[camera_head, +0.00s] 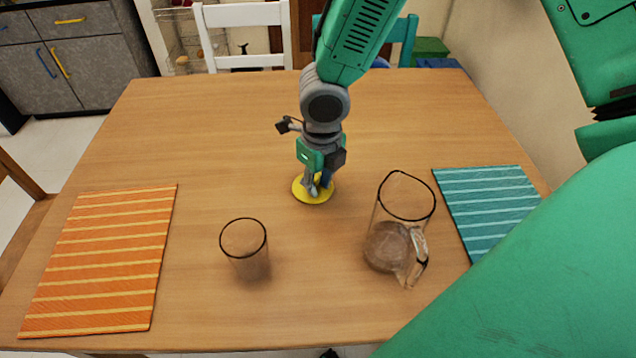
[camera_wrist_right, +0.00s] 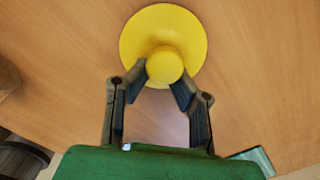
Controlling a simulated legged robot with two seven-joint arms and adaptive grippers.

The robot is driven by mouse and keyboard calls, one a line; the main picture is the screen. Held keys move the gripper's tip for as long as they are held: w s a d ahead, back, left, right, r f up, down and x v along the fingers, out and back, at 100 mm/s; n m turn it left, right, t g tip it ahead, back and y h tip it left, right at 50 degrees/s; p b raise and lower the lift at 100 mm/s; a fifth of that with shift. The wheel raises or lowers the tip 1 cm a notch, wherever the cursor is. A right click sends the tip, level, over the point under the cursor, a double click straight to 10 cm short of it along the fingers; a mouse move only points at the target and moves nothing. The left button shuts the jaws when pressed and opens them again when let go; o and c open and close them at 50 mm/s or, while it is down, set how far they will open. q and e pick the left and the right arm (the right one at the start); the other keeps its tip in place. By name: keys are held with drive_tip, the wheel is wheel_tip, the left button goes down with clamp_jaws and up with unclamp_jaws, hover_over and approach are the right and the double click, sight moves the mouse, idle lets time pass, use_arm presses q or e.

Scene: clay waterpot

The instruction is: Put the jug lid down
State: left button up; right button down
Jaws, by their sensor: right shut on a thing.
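The yellow jug lid (camera_head: 303,196) is a round disc at the middle of the wooden table, at or just above its surface; I cannot tell if it touches. In the right wrist view the lid (camera_wrist_right: 132,38) shows its round knob. My right gripper (camera_head: 316,188) comes down over the lid from behind. Its fingertips (camera_wrist_right: 160,72) are shut on the knob. The clear jug (camera_head: 381,222) stands open-topped to the right of the lid, with its handle toward the lower right. My left gripper is not in view.
A clear glass (camera_head: 247,258) stands left of the jug, nearer me. An orange striped placemat (camera_head: 105,260) lies at the left and a teal striped placemat (camera_head: 490,205) at the right. The table (camera_head: 190,130) is bare behind the glass. Chairs stand beyond its far edge.

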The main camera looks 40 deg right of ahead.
sight(322, 192)
drive_tip(key=shift+d+f, duration=0.1)
drive_tip(key=shift+d, duration=0.2)
drive_tip(key=c, duration=1.4)
unclamp_jaws()
drive_tip(key=shift+a, duration=0.3)
use_arm(q)
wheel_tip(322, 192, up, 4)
drive_tip(key=p, duration=0.4)
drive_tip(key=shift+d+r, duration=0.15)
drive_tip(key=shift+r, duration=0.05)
use_arm(e)
wheel_tip(322, 192, up, 12)
drive_tip(key=shift+s, duration=0.35)
drive_tip(key=shift+d, duration=0.1)
drive_tip(key=shift+d, duration=0.1)
